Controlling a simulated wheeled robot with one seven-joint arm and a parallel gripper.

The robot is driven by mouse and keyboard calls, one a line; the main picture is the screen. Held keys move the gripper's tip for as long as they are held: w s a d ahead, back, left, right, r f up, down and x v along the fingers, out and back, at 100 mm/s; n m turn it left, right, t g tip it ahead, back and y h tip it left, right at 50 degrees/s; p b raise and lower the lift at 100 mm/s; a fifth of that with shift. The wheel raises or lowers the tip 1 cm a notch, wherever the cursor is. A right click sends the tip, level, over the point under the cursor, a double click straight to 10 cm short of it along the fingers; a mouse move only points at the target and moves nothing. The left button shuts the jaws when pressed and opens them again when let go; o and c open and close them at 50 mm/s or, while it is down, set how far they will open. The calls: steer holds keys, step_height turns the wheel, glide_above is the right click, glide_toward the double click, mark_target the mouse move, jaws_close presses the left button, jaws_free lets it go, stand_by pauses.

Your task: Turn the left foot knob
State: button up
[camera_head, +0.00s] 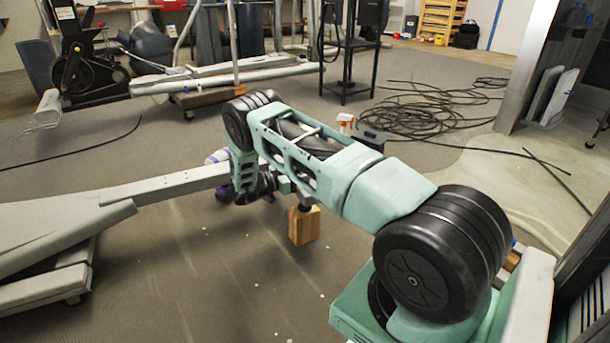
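The elliptical machine (60,225) lies on the left, with a long grey rail (165,187) reaching right until it passes behind my forearm. A small dark part, possibly the foot knob (304,206), shows just above a wooden block (303,227) on the floor, below my upper arm. Its upper part is hidden by my arm. My arm crosses the middle of the view and bends down at the elbow. My gripper (282,186) is low by the rail's right end, close to the dark part. Its fingers are mostly hidden, so contact and opening cannot be told.
A coiled black cable (430,110) and a spray bottle (346,122) are on the floor behind my arm. Another exercise machine (225,72) and a black stand (348,50) stand at the back. The floor in front of the block is clear.

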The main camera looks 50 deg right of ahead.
stand_by(0.3)
steer(key=o, duration=1)
steer(key=shift+w+a+r, duration=0.1)
steer(key=shift+w+a, duration=0.1)
steer(key=shift+a, duration=0.2)
steer(key=p+v, duration=0.4)
steer(key=v, duration=1.2)
steer(key=shift+a, duration=0.25)
